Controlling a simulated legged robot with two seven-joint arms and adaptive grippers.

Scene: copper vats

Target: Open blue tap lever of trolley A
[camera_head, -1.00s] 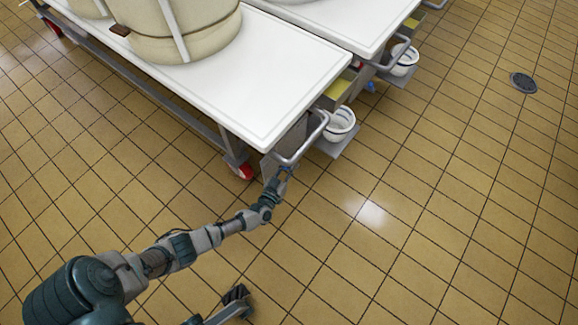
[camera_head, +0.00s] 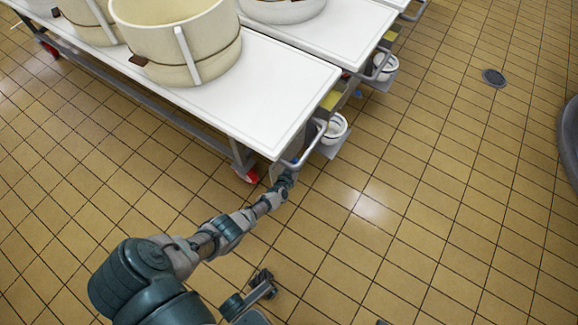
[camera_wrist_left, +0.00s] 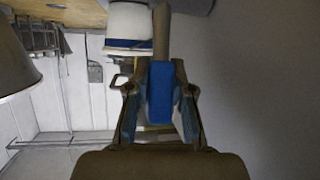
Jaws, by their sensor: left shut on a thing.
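The blue tap lever (camera_wrist_left: 160,92) stands between the fingers of my left gripper (camera_wrist_left: 159,105) in the left wrist view. The fingers are shut on it, one on each side. In the head view my left gripper (camera_head: 284,180) is at the near corner of the nearest white-topped trolley (camera_head: 262,110), beside its grey handle rail (camera_head: 313,146). The lever is too small and covered there to make out. My right gripper (camera_head: 263,279) is low over the floor, apart from the trolley; its jaws are too small to read.
A cream vat (camera_head: 180,45) stands on the trolley top. A white bucket (camera_head: 335,128) sits on a low shelf at the trolley's end. A second trolley (camera_head: 335,38) stands close behind. The tiled floor (camera_head: 420,220) to the right is clear, with a drain (camera_head: 494,78).

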